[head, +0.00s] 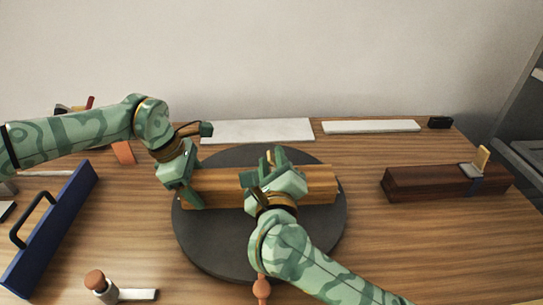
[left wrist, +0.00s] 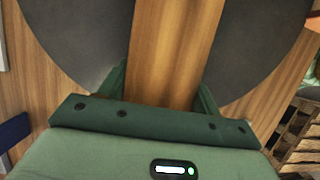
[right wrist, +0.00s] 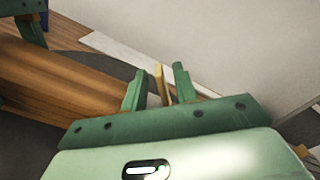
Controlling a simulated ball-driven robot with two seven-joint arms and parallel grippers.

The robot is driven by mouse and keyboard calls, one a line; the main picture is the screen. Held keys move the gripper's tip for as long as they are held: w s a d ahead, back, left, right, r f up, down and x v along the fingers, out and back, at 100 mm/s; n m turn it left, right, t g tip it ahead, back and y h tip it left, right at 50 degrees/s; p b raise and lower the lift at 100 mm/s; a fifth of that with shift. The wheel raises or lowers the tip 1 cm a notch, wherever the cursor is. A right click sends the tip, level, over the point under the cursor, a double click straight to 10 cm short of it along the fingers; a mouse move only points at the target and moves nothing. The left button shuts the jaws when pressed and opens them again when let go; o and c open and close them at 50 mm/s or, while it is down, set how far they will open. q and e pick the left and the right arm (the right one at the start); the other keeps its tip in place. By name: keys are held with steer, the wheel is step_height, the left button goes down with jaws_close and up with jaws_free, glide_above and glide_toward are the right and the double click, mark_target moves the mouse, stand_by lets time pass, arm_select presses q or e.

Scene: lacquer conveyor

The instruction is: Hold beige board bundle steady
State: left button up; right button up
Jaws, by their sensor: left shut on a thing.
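The beige board bundle (head: 220,188) lies flat across a dark round turntable (head: 200,246). My left gripper (head: 188,190) is shut on its left end. In the left wrist view the bundle (left wrist: 170,50) runs between the fingers of my left gripper (left wrist: 165,95). My right gripper (head: 268,165) is over the bundle's right half and hides part of it. In the right wrist view a thin yellow piece (right wrist: 161,84) stands between the fingers of my right gripper (right wrist: 158,85), with gaps on both sides. The bundle (right wrist: 60,85) lies to the left there.
A dark brown bundle (head: 425,183) with a strap and upright yellow lever (head: 482,158) lies at right. Pale slabs (head: 260,131) (head: 370,127) lie along the back. A blue handled tool (head: 62,222) is at left; a brush-like item (head: 100,286) is in front. The table's right front is clear.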

steer(key=shift+w, duration=0.85)
jaws_close()
steer(key=n, duration=0.1)
steer(key=f+n, duration=0.1)
steer(key=n, duration=0.1)
steer(key=a+n, duration=0.1)
steer(key=shift+a+f, duration=0.1)
steer(key=shift+f, duration=0.2)
jaws_free()
step_height(320, 180, up, 10)
